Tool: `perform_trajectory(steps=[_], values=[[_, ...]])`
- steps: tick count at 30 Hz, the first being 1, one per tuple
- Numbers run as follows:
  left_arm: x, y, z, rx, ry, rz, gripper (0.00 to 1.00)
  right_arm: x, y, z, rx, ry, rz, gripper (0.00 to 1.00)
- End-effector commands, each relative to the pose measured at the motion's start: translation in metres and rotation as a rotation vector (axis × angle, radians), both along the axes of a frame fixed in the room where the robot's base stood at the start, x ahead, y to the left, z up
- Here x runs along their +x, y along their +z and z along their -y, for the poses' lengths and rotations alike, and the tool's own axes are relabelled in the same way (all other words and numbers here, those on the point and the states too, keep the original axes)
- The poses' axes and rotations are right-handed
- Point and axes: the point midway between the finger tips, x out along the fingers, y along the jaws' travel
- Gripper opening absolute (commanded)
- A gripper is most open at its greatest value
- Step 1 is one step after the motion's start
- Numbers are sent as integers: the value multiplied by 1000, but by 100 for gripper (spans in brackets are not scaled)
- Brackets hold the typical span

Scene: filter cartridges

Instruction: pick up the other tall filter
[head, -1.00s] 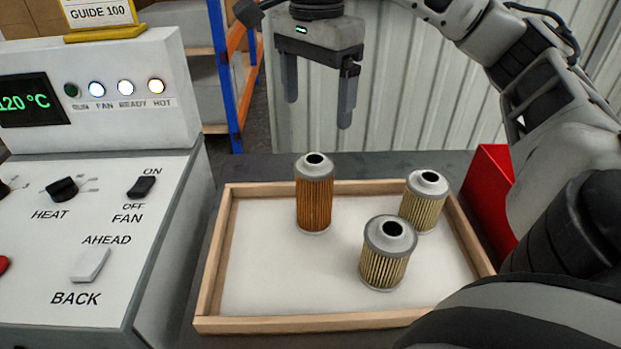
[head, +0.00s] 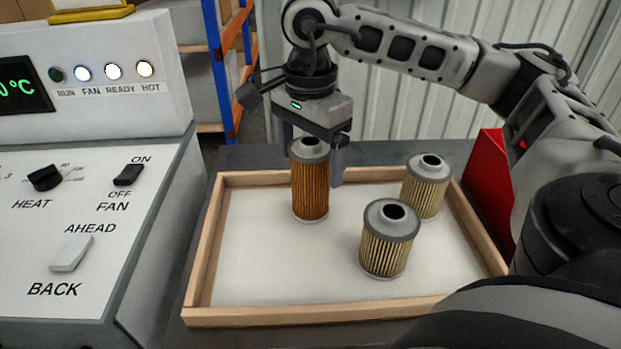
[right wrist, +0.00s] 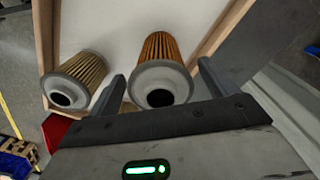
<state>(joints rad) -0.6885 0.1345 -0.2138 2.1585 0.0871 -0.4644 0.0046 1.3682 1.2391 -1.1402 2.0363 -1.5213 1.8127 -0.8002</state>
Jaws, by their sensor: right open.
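The tall filter (head: 310,185) has orange-brown pleats and a grey cap with a dark hole. It stands upright near the back of the wooden tray (head: 315,315). Two shorter filters with pale yellow pleats stand in the tray: a front one (head: 388,245) and a back right one (head: 425,190). My left gripper is not in view.
A control panel with switches (head: 90,210) and lit lamps stands at the left, close to the tray. A red bin (head: 487,180) stands behind the tray's right side. The tray's left part is clear. A blue and orange rack is behind.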

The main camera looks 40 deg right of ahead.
Motion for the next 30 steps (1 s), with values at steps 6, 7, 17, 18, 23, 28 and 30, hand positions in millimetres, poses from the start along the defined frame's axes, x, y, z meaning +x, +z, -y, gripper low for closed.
perform_trajectory(steps=[6,7,17,18,23,28,30], values=[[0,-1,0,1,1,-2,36,0,0,0,0,0,0,68],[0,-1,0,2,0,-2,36,0,0,0,0,0,0,60],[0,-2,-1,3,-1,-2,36,0,1,0,0,0,1,22],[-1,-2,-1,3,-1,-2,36,0,1,0,0,0,1,22],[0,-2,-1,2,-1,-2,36,1,8,0,-1,0,2,22],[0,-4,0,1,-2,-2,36,1,34,-1,1,1,6,22],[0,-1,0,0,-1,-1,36,-1,50,-16,1,9,6,22]])
